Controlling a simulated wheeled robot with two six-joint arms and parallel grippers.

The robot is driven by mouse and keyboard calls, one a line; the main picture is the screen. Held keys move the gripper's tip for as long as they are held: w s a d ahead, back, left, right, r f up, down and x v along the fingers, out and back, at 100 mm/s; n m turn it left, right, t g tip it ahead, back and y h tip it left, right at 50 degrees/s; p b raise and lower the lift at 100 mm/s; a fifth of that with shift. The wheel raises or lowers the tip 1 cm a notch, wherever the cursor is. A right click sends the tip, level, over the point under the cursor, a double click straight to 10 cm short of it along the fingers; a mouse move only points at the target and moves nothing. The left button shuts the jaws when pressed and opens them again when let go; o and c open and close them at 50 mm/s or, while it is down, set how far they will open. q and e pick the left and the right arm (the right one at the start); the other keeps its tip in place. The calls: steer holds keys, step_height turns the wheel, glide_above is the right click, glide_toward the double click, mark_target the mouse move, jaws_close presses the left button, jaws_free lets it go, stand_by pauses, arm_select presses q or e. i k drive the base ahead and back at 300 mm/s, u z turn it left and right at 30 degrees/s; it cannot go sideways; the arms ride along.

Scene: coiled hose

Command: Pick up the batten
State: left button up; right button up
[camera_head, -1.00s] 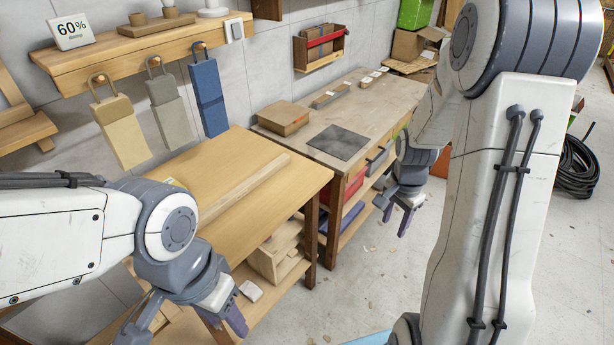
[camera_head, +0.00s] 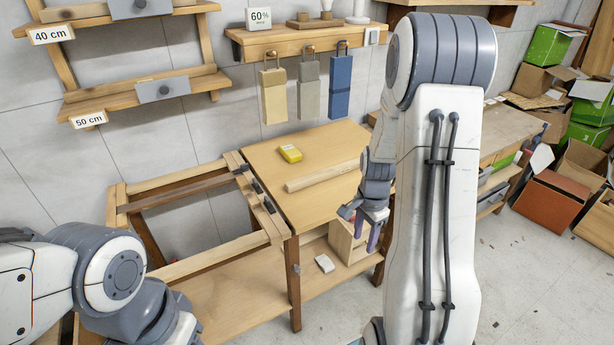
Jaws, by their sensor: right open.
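My left arm comes in at the lower left. Only part of its gripper (camera_head: 182,328) shows, and its fingertips are cut off by the bottom edge.
A yellow device (camera_head: 290,153) lies on the bench behind the batten. An open wooden frame (camera_head: 190,180) with a rail adjoins the bench on the left. Wall shelves marked 40 cm and 50 cm (camera_head: 88,119) hang above. Cardboard boxes (camera_head: 545,200) stand far right.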

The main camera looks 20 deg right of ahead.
mark_target(303, 182)
steer(key=z, duration=0.8)
steer(key=i, duration=1.5)
steer(key=u, duration=0.8)
